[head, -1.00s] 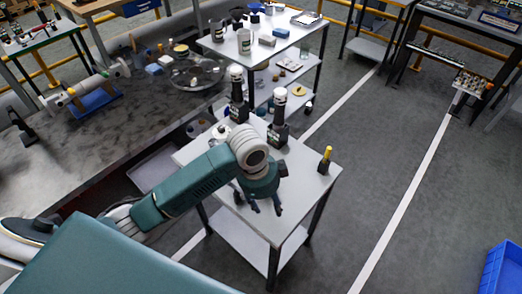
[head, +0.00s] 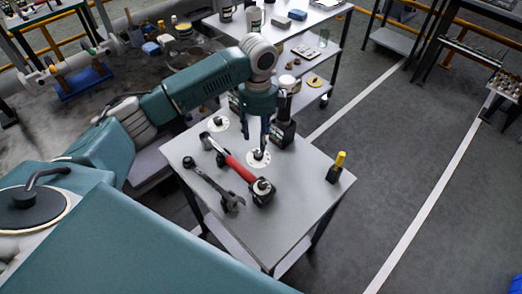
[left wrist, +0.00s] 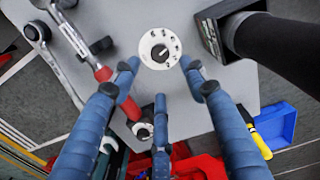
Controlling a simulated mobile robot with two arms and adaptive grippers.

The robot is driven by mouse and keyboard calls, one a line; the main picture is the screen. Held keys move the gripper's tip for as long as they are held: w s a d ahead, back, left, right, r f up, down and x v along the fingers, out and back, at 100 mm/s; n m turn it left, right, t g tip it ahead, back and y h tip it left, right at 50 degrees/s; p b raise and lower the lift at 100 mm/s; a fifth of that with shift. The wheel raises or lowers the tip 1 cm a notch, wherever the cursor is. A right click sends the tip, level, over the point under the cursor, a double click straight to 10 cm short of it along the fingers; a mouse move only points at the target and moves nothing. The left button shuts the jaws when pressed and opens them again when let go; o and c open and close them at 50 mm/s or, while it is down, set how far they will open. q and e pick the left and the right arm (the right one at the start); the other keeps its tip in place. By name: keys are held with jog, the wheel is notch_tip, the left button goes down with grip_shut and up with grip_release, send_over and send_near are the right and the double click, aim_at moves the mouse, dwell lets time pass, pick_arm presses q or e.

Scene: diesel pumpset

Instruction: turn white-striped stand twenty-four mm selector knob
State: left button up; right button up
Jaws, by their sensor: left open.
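A round white dial (head: 260,160) with a dark selector knob in its middle lies on the grey table. In the left wrist view, the dial (left wrist: 150,57) has dark marks around its rim and the knob (left wrist: 160,53) has a pale pointer line. My left gripper (head: 257,146) points down just above this dial, open and empty. In the left wrist view, the fingertips (left wrist: 160,68) of my left gripper spread at either side of the dial's lower part, with a third finger below. Contact cannot be told. My right gripper is not in view.
A dark stand (head: 283,134) with a tall bottle-like top stands close behind the dial. A red-handled tool (head: 239,168) and a grey wrench (head: 208,184) lie to the left. A yellow-and-black tool (head: 337,168) stands at the right. The table's front right is clear.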

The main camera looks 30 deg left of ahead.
aim_at(259, 154)
pick_arm(q)
notch_tip(259, 154, down, 5)
jog(key=shift+f+p, duration=0.2)
jog(key=shift+p, duration=0.1)
notch_tip(259, 154, down, 4)
jog(key=shift+w+r, duration=0.1)
jog(key=shift+r, duration=0.15)
jog(key=shift+c, duration=1.2)
jog(key=c, duration=0.5)
grip_shut()
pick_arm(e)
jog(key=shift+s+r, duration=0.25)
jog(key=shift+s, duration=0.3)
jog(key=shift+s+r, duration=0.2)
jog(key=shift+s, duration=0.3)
